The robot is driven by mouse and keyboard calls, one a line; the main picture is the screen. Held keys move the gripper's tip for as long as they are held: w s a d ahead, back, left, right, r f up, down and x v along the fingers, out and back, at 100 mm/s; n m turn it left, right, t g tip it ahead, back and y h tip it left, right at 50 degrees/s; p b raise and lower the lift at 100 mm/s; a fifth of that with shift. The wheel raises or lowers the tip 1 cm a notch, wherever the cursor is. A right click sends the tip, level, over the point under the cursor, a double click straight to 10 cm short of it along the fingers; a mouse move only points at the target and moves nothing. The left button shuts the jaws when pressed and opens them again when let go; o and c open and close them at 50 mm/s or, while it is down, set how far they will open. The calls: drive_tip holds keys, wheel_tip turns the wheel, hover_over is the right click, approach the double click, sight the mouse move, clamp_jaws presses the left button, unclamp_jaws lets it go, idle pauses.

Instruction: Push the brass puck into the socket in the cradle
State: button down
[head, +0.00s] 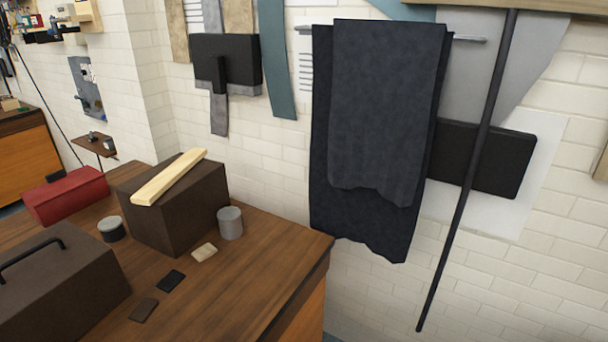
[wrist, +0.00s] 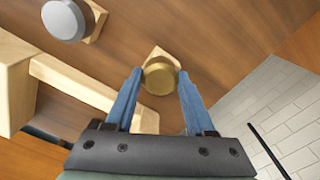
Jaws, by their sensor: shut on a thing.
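In the wrist view the brass puck (wrist: 161,76) is a round, gold-coloured piece held between the tips of my two blue fingers. My gripper (wrist: 160,80) is shut on it. A pale wooden piece shows just behind the puck; I cannot tell whether they touch. A pale wooden frame (wrist: 75,84), perhaps the cradle, lies to the left of my fingers, partly hidden by the left finger and gripper body. No socket can be made out. My gripper, the puck and the frame do not show in the head view.
A grey round knob (wrist: 63,19) with pale wood beside it sits at upper left in the wrist view. The head view shows a bench (head: 235,285) with a dark box (head: 185,212), a pale strip (head: 170,178) on it and a grey cup (head: 230,223). Towels (head: 385,110) hang right.

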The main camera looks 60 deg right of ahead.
drive_tip(key=shift+r+p, duration=0.7)
drive_tip(key=shift+p, duration=0.1)
idle(0.5)
drive_tip(key=shift+r+p, duration=1.5)
drive_tip(key=shift+p, duration=0.25)
